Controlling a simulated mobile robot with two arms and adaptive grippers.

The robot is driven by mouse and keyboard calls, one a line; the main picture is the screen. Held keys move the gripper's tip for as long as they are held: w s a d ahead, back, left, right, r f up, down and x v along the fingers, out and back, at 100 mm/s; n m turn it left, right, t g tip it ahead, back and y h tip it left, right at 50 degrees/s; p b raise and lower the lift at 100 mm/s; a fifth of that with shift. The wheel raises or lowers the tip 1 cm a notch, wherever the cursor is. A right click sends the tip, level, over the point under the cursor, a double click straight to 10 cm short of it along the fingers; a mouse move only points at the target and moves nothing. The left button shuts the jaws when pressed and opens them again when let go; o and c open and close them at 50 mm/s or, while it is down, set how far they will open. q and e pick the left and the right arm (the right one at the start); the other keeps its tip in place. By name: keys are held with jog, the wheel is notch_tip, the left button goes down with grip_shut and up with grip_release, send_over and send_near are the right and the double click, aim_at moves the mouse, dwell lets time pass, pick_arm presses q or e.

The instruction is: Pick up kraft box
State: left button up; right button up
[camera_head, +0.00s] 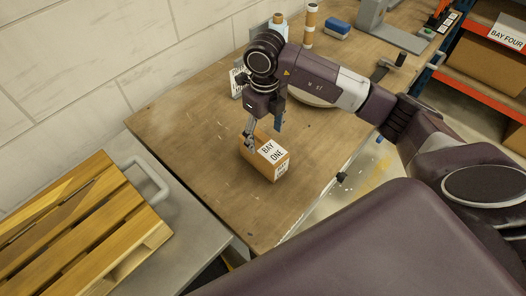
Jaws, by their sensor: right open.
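The kraft box (281,173) is a small brown carton with white "BAY ONE" labels on its top and side. It sits on the wooden workbench (185,125), near its front edge. My right gripper (250,138) points down at the far left corner of the box. The fingers are open, and one finger overlaps the box's far edge in the picture. I cannot tell whether they touch it. My left gripper is not in view.
A slatted wooden pallet (65,215) lies on a grey surface at left, beside a metal handle (150,178). A blue-topped block (337,27), a cylinder (310,22) and a grey machine (370,15) stand farther back. Orange shelving marked "BAY FOUR" (507,35) is at right.

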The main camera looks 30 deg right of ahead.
aim_at(263, 144)
jog(key=f, duration=0.1)
jog(key=f+p, duration=0.1)
jog(key=f, duration=0.1)
jog(key=f+p, duration=0.1)
jog(key=shift+a+f, duration=0.25)
jog(key=shift+f, duration=0.45)
jog(key=shift+c, duration=0.2)
jog(key=c, duration=1.5)
jog(key=shift+r, duration=0.1)
jog(key=shift+c, duration=1.1)
